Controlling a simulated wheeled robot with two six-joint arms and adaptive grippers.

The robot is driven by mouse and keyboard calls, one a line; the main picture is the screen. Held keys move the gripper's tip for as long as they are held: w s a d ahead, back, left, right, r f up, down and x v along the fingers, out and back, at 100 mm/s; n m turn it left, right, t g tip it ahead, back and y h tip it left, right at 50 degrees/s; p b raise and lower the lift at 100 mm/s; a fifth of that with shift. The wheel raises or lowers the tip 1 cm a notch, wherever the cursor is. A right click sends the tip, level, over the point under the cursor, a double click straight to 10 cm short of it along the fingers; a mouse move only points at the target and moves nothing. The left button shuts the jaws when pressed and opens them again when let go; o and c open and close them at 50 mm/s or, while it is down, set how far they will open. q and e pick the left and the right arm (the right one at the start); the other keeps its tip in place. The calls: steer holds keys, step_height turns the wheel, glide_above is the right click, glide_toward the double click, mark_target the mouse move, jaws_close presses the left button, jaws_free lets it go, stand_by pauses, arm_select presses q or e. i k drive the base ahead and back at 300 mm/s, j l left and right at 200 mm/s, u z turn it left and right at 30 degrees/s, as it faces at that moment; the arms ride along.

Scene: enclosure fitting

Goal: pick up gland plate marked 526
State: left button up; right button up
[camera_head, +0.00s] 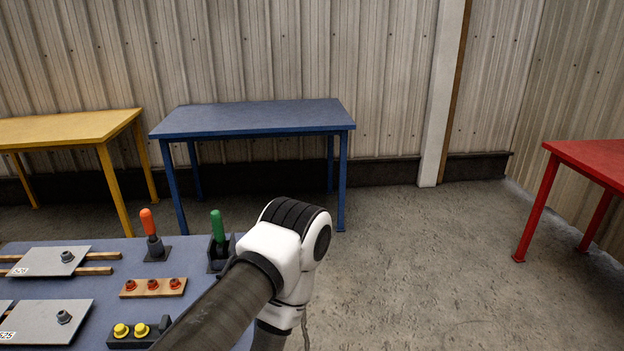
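A grey gland plate (47,261) with a dark knob lies across wooden strips at the left of the near blue-grey table. Its small white label looks like 526 but is too small to read surely. A second grey gland plate (45,321) with a knob lies nearer, its label partly cut by the left edge and looking like 525. One of my arms crosses the bottom middle, right of the plates. Neither gripper shows.
The near table (115,248) also holds an orange-handled clamp (149,223), a green-handled clamp (217,228), a wooden block with red buttons (153,288) and a dark block with yellow buttons (138,332). Yellow (65,127), blue (250,117) and red (597,158) tables stand beyond open floor.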

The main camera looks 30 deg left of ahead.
mark_target(49, 261)
steer(key=i+l, duration=0.95)
steer(key=i, duration=0.15)
steer(key=i+j+u, duration=0.15)
steer(key=i+u, duration=0.6)
steer(key=i, duration=0.15)
steer(key=i+u, duration=0.55)
steer(key=i, duration=0.35)
steer(key=i+l+u, duration=0.1)
steer(key=i, duration=0.45)
steer(key=i+l+u, duration=0.15)
steer(key=i, duration=0.35)
steer(key=i+l+u, duration=0.1)
steer(key=i, duration=0.4)
steer(key=i+j+u, duration=0.2)
steer(key=u, duration=0.25)
steer(key=i+j+u, duration=0.1)
steer(key=i+u, duration=0.2)
steer(key=u, duration=0.15)
steer(key=i+u, duration=0.25)
steer(key=u, duration=0.2)
steer(key=i+l+u, duration=0.1)
steer(key=i+u, duration=0.15)
steer(key=u, duration=0.2)
steer(key=i+l+u, duration=0.15)
steer(key=u, duration=0.3)
steer(key=i+l+u, duration=0.3)
steer(key=u, duration=0.15)
